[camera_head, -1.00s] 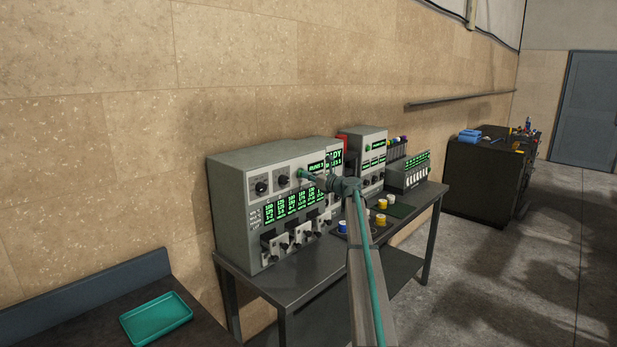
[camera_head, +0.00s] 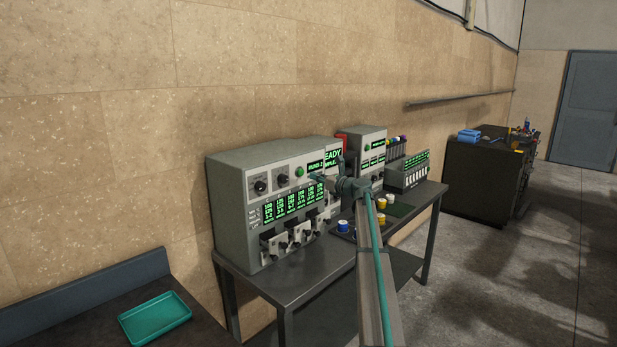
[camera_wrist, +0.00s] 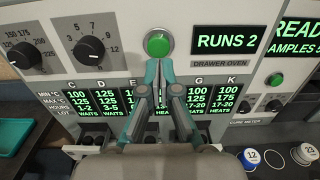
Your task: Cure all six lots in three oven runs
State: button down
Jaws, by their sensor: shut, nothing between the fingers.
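The grey drawer oven (camera_head: 236,190) stands on a bench against the wall. In the wrist view its display (camera_wrist: 226,41) reads RUNS 2. The round green button (camera_wrist: 158,44) is lit, with two black dials (camera_wrist: 90,50) to its left. Lettered lot columns (camera_wrist: 112,100) below it show green figures; the leftmost read WAITS and the rightmost read HEATS. My gripper (camera_wrist: 159,68) is shut and empty, its tips just below the button in the picture and hiding the middle columns. In the head view my gripper (camera_head: 314,178) is in front of the panel, right of the button.
A row of drawers with dark handles (camera_head: 297,238) juts low on the oven front. Blue and yellow cups (camera_head: 343,226) stand on the bench to the right. Further right are other instruments (camera_head: 368,155). A teal tray (camera_head: 155,318) lies on the left bench.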

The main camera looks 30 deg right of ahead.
jog(key=b+v, duration=0.2)
jog(key=v, duration=0.5)
jog(key=shift+s, duration=0.35)
jog(key=shift+d, duration=0.1)
